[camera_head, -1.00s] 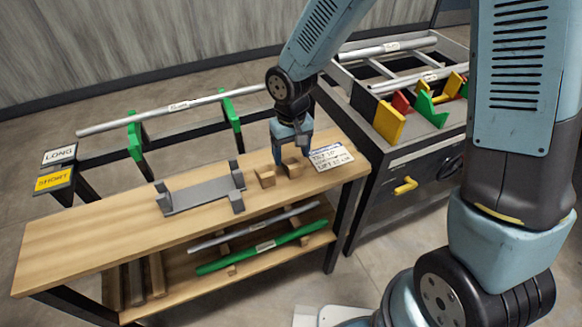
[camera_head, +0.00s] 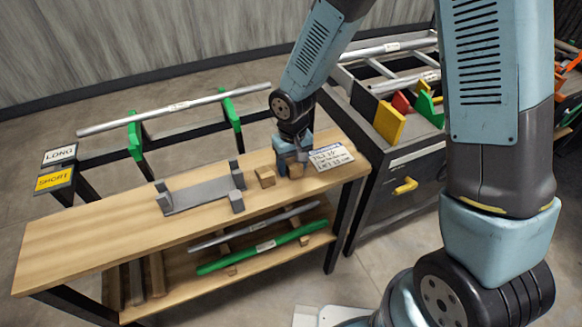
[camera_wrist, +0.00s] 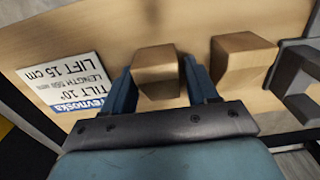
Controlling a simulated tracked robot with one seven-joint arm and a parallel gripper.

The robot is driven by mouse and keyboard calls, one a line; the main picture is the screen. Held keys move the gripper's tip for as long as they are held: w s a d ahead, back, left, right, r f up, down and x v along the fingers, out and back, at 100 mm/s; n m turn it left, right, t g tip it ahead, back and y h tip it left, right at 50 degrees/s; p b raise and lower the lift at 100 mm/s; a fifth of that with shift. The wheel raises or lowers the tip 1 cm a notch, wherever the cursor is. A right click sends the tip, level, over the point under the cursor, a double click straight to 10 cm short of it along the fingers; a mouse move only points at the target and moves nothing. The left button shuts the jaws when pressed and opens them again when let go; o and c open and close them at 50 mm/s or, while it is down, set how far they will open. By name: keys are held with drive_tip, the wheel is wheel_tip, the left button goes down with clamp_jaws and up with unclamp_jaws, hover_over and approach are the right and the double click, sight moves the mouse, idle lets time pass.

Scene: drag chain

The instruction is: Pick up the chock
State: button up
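Two wooden chocks stand side by side on the bench top. In the head view, the right chock (camera_head: 295,171) is partly hidden by my gripper (camera_head: 292,156), and the left chock (camera_head: 265,177) stands free beside it. In the wrist view, the blue fingers of my gripper (camera_wrist: 160,88) are apart, one on each side of the straddled chock (camera_wrist: 156,68). Only narrow gaps show between fingers and chock, and a firm grip is not visible. The other chock (camera_wrist: 241,66) is just right of the right finger.
A paper label (camera_head: 331,157) lies right of the straddled chock. A grey cradle (camera_head: 202,195) stands to the left on the wooden bench (camera_head: 90,238). Bars lie on the lower shelf. A cart with yellow, red and green pieces (camera_head: 389,122) stands at the right.

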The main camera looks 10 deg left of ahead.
drive_tip(key=c, duration=0.7)
drive_tip(key=shift+c, duration=0.2)
drive_tip(key=shift+r, duration=0.6)
drive_tip(key=s+d+r, duration=0.7)
drive_tip(key=d+r, duration=0.4)
drive_tip(key=r, duration=0.1)
drive_tip(key=shift+s+d, duration=0.35)
